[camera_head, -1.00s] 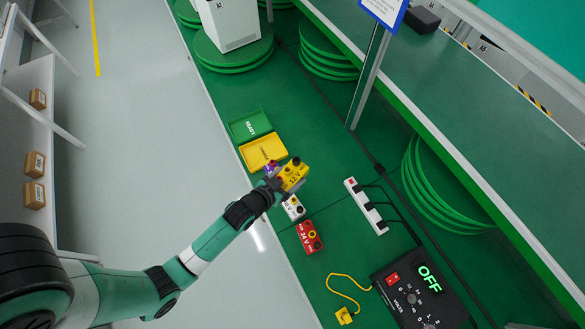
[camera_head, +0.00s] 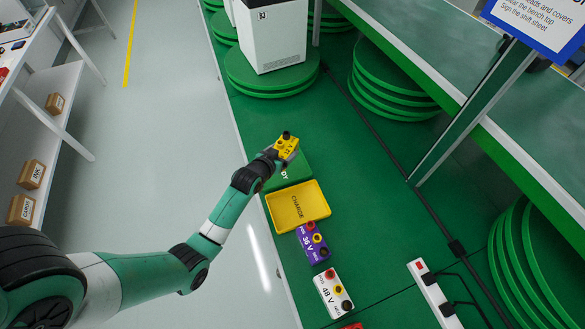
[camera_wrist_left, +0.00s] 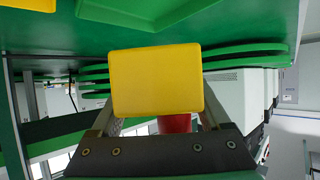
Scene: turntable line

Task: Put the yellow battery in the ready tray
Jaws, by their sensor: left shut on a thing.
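The yellow battery (camera_head: 287,147) is held in my left gripper (camera_head: 275,155), above the green ready tray (camera_head: 299,172). The gripper is shut on it. The battery and gripper hide much of that tray; only part of its lettering shows. In the left wrist view the battery (camera_wrist_left: 156,82) fills the middle between the two fingers (camera_wrist_left: 158,122). A gap between battery and tray seems to be there, but its height is hard to tell. My right gripper is not in view.
The yellow charge tray (camera_head: 283,208) lies beside the ready tray and looks empty. A purple 36 V battery (camera_head: 309,238) and a white 48 V battery (camera_head: 328,288) stand nearer. A white power strip (camera_head: 434,296) lies at right. A white cabinet (camera_head: 272,38) stands on green discs behind.

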